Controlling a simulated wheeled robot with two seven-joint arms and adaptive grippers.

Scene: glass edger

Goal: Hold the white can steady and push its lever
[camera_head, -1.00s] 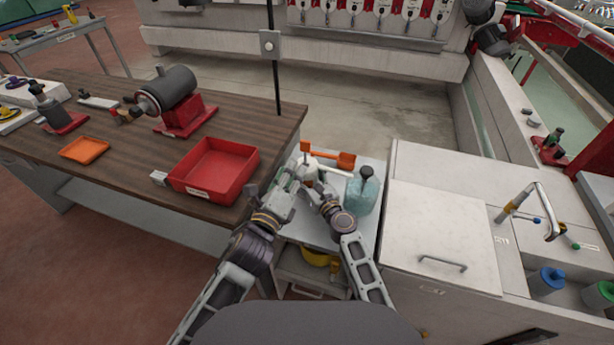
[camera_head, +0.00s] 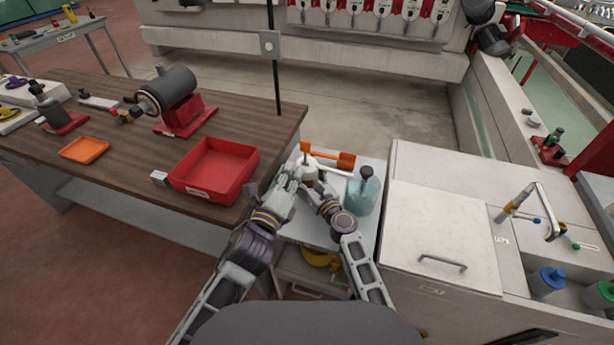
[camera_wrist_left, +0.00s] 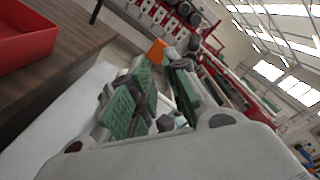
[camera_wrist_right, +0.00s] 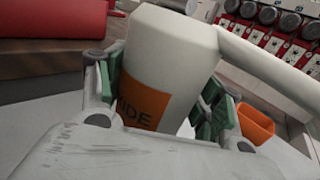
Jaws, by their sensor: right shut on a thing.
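The white can (camera_head: 309,172) stands on the small white cabinet top, with a thin white spout reaching to the right. In the right wrist view the can (camera_wrist_right: 172,50) fills the middle, tilted in the picture, with an orange label. My right gripper (camera_wrist_right: 165,105) is shut on the can's body, one green-padded finger on each side. My left gripper (camera_head: 296,177) is at the can's left, close to its top. In the left wrist view its green-padded fingers (camera_wrist_left: 162,95) stand apart with nothing clear between them. The lever is not clearly seen; whether the left gripper touches the can cannot be told.
A teal bottle (camera_head: 362,192) with a black cap stands right of the can. An orange tool (camera_head: 343,160) lies behind it. A red tray (camera_head: 243,180) is on the wooden bench (camera_head: 120,165) at left. A white lidded unit (camera_head: 440,225) stands at right.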

